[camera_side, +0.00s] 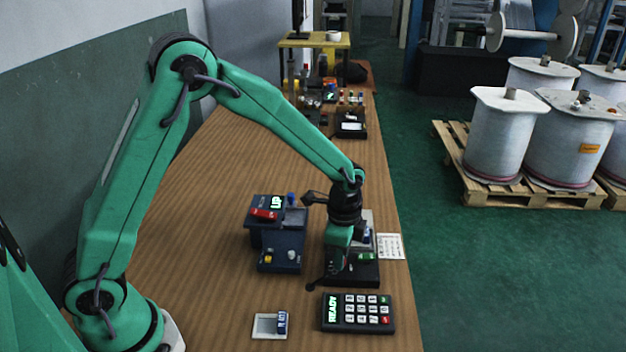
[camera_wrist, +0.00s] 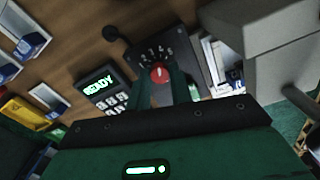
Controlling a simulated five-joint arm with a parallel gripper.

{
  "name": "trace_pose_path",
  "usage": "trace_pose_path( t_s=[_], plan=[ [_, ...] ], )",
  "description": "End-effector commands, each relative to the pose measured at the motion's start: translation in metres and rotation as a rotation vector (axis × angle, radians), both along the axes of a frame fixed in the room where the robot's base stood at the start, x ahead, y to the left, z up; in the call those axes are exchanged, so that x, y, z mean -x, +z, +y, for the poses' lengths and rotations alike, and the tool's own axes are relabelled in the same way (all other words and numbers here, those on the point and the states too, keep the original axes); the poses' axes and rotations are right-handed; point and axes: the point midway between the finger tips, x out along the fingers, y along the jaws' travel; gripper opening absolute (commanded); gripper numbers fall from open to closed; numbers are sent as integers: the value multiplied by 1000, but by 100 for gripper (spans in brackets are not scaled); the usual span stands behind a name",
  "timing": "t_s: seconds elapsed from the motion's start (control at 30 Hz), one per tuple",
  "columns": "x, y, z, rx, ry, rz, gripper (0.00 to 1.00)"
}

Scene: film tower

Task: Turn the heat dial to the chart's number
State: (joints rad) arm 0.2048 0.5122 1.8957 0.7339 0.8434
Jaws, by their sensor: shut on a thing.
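The heat dial (camera_wrist: 160,73) is a red knob with a white mark, set in a dark panel (camera_wrist: 183,52) with the numbers 1 to 5 in an arc above it. The mark points roughly up, near the 3; I cannot tell exactly. My gripper (camera_wrist: 160,82) is shut on the dial, with a green finger at each side. In the side view my gripper (camera_side: 335,265) reaches down over the dark unit (camera_side: 368,275) and hides the dial. A white card with printed lines, perhaps the chart (camera_side: 389,246), lies right of the unit; its text is too small to read.
A keypad (camera_side: 357,313) reading READY is in front of the unit. A small white tray (camera_side: 264,326) lies left of it. A blue machine (camera_side: 278,235) with a lit display stands left of my gripper. The table's right edge is close; bare wood lies left.

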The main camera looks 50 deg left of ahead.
Motion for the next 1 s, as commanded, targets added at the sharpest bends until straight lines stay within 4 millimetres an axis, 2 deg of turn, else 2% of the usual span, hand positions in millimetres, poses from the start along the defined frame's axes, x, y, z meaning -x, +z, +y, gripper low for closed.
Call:
trace_pose_path(
  t_s=[0.3, 0.73, 0.77, 0.87, 1.0],
  plan=[
    [0, 1, 0, 0, -118, -1, 0],
    [0, 1, 0, 0, -131, -1, 0],
    [0, 1, 0, 0, -131, -1, 23],
    [0, 1, 0, 0, -131, -1, 43],
    [0, 1, 0, 0, -130, -1, 43]
  ],
)
